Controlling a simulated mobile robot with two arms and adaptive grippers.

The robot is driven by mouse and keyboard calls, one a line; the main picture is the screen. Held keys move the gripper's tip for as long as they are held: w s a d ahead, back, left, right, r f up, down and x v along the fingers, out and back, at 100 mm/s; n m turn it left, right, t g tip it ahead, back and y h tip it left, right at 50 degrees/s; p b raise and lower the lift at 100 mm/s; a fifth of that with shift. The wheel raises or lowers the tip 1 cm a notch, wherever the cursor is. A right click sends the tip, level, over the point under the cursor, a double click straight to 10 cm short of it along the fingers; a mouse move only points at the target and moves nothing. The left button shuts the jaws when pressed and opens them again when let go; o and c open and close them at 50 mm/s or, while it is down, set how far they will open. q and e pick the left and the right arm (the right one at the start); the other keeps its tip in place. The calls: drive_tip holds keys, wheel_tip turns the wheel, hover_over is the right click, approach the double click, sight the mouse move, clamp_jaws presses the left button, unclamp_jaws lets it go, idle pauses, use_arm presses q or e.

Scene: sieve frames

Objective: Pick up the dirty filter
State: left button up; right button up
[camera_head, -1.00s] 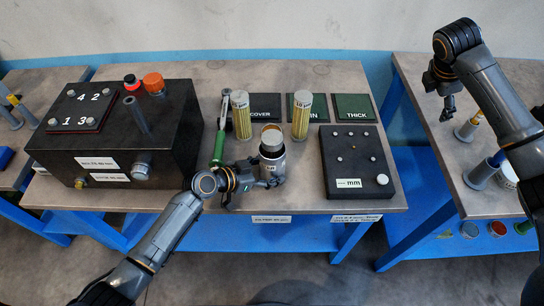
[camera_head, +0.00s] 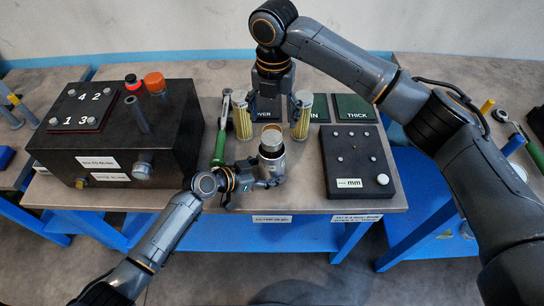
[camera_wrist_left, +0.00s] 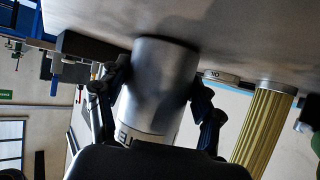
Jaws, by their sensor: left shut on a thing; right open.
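A silver canister (camera_head: 271,162) stands upright near the table's front edge, with a brownish round top (camera_head: 272,136). I cannot tell whether that top is the dirty filter. My left gripper (camera_head: 268,182) is shut around the canister's body; the left wrist view shows its fingers on both sides of the silver canister (camera_wrist_left: 158,90). Two yellow pleated filters stand behind it, one on the left (camera_head: 243,122) and one on the right (camera_head: 301,122). My right gripper (camera_head: 272,92) is open, pointing down above and behind the canister, between the filters in the picture. Its fingertips are hard to make out.
A black box (camera_head: 150,160) with knobs and a numbered plate stands on the left. A green-handled tool (camera_head: 220,145) lies beside the left filter. A black gauge block (camera_head: 352,165) is on the right. Dark label mats (camera_head: 355,107) lie at the back.

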sight(272, 137)
drive_tip(key=shift+s+a+f, duration=0.1)
drive_tip(key=shift+s+f, duration=0.1)
drive_tip(key=shift+f, duration=1.6)
drive_tip(key=shift+s+a+f, duration=0.1)
drive_tip(key=shift+s+f, duration=0.1)
drive_tip(key=shift+f, duration=1.55)
drive_tip(key=shift+d, duration=0.1)
clamp_jaws()
